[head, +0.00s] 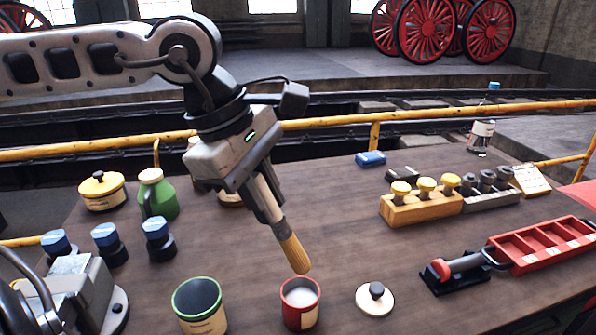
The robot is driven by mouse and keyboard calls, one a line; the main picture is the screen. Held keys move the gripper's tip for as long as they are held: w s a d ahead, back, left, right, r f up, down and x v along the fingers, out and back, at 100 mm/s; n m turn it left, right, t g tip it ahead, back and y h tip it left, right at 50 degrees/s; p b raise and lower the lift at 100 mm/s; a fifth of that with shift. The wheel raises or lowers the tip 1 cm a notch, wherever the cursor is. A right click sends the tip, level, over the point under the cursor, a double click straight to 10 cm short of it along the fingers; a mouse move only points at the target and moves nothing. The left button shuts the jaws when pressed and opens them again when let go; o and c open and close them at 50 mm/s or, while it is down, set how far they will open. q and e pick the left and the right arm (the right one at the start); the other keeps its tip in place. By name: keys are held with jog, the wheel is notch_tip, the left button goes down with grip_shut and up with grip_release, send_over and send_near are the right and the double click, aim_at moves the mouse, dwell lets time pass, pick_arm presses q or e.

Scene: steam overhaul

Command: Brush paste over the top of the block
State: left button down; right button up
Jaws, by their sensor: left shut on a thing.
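My left gripper (262,200) is shut on a brush (290,250) with a pale handle and a tan lower end. The brush points down and slightly right, its tip just above a red pot (300,311). The pot is open and holds white paste (300,293). The brush tip looks apart from the paste. My right gripper is not in view.
A green-rimmed dark pot (200,308) and a white lid (375,299) flank the red pot. Several blue-topped pieces (106,240), a green jug (158,195) and a yellow-lidded pot (101,190) stand left. A wooden rack (420,208) and red tray (540,245) are right. The table centre is clear.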

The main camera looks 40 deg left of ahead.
pick_arm(q)
jog(key=shift+f, duration=0.15)
jog(key=shift+s+f+b, duration=0.25)
jog(key=shift+f+b, duration=0.25)
jog(key=shift+b, duration=0.05)
jog(key=shift+f, duration=0.35)
notch_tip(320, 180, down, 4)
jog(key=b, duration=0.3)
jog(key=shift+w, duration=0.1)
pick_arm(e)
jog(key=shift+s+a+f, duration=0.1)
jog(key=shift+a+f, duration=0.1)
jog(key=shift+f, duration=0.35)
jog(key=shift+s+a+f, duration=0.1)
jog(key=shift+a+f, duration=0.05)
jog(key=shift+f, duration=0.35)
pick_arm(q)
jog(key=shift+r, duration=0.1)
jog(key=shift+f+b, duration=0.25)
jog(key=shift+b, duration=0.05)
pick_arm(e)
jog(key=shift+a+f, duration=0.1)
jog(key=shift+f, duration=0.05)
pick_arm(q)
jog(key=shift+f+b, duration=0.45)
jog(key=shift+b, duration=0.2)
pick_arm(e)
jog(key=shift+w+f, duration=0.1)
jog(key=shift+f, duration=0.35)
